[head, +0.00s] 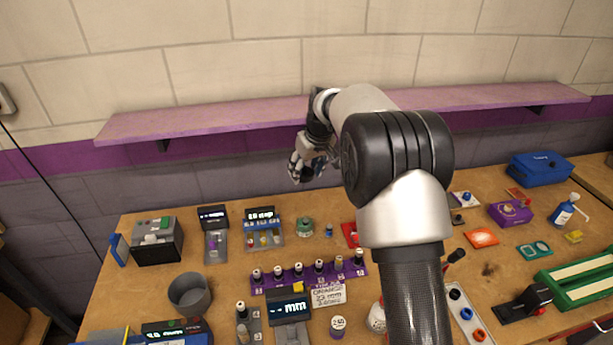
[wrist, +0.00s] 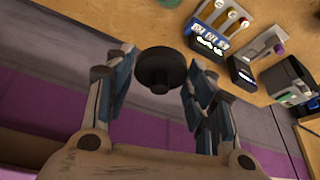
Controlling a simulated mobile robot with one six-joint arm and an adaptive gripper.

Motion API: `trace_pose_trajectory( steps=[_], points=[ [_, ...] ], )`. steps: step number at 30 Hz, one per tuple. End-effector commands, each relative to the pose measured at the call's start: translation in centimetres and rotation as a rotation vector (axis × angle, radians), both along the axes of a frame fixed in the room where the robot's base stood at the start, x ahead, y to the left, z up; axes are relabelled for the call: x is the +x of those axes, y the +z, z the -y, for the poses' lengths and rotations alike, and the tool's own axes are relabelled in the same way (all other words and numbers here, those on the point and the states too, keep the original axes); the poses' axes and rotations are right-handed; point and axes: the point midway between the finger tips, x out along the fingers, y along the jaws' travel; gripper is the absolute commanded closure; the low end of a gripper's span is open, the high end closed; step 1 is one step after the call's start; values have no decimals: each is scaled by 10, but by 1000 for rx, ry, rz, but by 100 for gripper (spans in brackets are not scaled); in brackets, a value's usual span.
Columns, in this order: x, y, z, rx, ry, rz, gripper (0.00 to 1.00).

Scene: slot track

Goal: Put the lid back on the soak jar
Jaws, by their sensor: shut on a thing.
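My gripper (head: 308,165) is raised in front of the wall, below the shelf's height and above the back of the bench. In the wrist view my gripper (wrist: 160,88) is shut on a dark round lid (wrist: 158,66) with a raised centre, held between the two fingers. In the head view the lid (head: 306,175) is a small dark shape under the fingers. Which vessel is the soak jar I cannot tell for sure. An open grey round pot (head: 189,296) stands at the front left, and a white jar (head: 376,318) is partly hidden by my arm.
A purple shelf (head: 215,124) runs along the wall behind my gripper. A purple rack (head: 310,278) of several small bottles stands mid-bench. A green round item (head: 305,227) and small display devices (head: 262,228) stand at the back. My arm hides part of the bench.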

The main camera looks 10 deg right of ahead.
Motion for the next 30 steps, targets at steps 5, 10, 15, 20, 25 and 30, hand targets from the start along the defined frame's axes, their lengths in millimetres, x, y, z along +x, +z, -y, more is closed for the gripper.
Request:
trace_pose_trajectory(
  steps=[5, 10, 15, 20, 25, 30],
  points=[
    [0, -54, 0, 12, -1, -12, 71],
    [-2, -100, 1, 17, -6, -11, 71],
    [-3, -119, 1, 19, -10, -8, 71],
    [-3, -126, 1, 18, -9, -7, 71],
    [-3, -139, 1, 18, -9, -9, 71],
    [-3, -156, 1, 18, -9, -10, 71]
  ],
)
